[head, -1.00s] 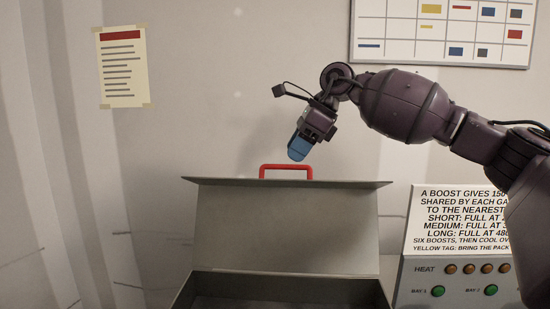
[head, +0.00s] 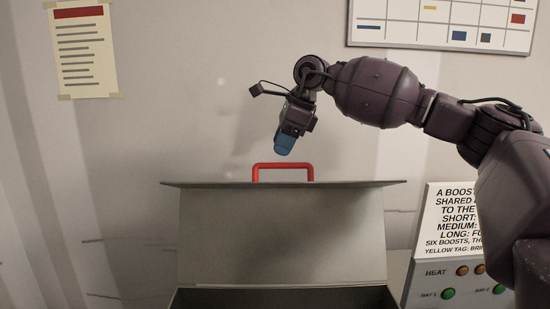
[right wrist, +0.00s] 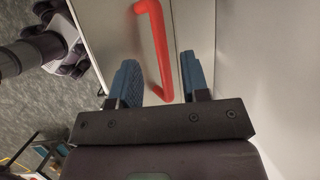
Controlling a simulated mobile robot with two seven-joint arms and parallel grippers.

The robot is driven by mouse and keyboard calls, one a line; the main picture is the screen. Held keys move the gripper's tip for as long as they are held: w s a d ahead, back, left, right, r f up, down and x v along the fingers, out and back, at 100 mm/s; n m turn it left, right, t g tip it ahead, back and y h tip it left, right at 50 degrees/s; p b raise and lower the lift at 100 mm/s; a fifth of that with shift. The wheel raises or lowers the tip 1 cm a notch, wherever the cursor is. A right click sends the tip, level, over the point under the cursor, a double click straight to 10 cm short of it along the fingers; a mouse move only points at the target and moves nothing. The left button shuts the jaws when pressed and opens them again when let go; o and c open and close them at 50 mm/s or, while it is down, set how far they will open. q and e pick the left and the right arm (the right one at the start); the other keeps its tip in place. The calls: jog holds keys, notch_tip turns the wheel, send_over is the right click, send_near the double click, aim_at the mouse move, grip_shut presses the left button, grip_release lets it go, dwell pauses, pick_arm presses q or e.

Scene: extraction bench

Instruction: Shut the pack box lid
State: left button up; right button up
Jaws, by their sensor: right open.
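The pack box (head: 284,298) is low in the head view, its lid (head: 285,235) standing open and raised at the back. A red handle (head: 283,167) sits on the lid's top edge. My right gripper (head: 285,146) has blue fingers and hangs just above the handle in the head view. In the right wrist view my right gripper (right wrist: 158,62) is open, and the red handle (right wrist: 157,45) shows between its two fingers. I cannot tell whether a finger touches it. My left gripper is not in view.
A wall with a poster (head: 82,50) and a chart board (head: 440,22) is behind. The wall space left of the lid is clear.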

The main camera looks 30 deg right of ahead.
jog(key=shift+x, duration=2.25)
grip_shut()
